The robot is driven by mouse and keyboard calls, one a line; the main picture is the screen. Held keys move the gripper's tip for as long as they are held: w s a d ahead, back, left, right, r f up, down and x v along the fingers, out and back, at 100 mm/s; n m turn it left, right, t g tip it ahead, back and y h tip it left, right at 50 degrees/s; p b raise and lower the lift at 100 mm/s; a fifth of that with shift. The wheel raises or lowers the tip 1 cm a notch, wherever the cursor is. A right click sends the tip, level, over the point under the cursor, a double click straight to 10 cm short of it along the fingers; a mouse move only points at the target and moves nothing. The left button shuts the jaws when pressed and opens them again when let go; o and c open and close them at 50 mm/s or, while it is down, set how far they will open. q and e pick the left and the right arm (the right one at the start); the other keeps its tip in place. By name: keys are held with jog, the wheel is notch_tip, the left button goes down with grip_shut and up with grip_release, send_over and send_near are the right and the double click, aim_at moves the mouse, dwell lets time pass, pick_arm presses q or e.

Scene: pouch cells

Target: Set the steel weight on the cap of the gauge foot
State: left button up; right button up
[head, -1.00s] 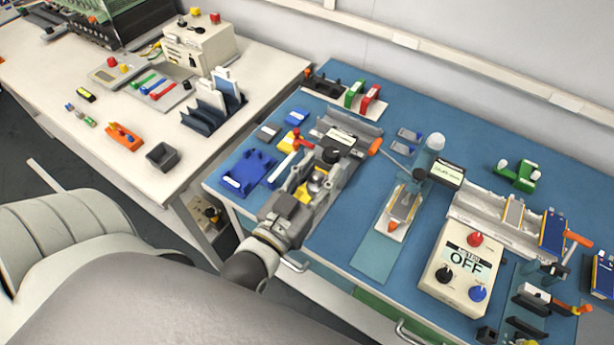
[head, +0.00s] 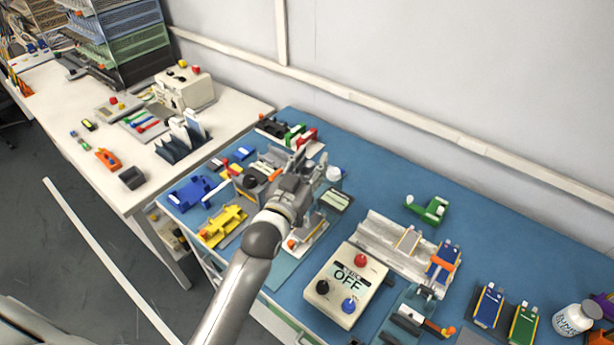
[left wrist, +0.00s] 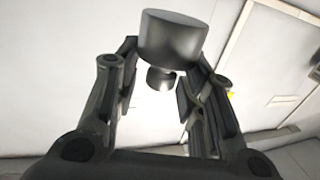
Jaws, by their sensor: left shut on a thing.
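The steel weight (left wrist: 172,38) is a dark grey cylinder with a smaller knob, seen large in the left wrist view. My left gripper (left wrist: 161,78) is shut on its knob, a finger on each side. In the head view my left gripper (head: 300,172) is over the blue bench, and I cannot make out the weight there. A white-topped cylinder (head: 334,173), perhaps the gauge foot's cap, stands just right of the gripper. A small dark-framed display (head: 336,199) is close by. The gripper and wrist partly hide this station. My right gripper is not in view.
A control box reading OFF (head: 345,284) stands right of my arm. A grey rail fixture (head: 385,240) and a green dispenser-like piece (head: 428,211) are farther right. Yellow (head: 222,226) and blue (head: 190,192) holders lie left. Bench at the back right is clear.

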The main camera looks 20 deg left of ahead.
pick_arm(q)
jog(key=shift+w+a, duration=0.1)
jog(key=shift+a, duration=0.3)
jog(key=shift+r+p, duration=0.15)
jog(key=shift+p, duration=0.2)
notch_tip(320, 180, down, 2)
jog(key=shift+f+b, duration=0.2)
jog(key=shift+b, duration=0.7)
jog(key=shift+f+b, duration=1.15)
jog(key=shift+f, duration=0.7)
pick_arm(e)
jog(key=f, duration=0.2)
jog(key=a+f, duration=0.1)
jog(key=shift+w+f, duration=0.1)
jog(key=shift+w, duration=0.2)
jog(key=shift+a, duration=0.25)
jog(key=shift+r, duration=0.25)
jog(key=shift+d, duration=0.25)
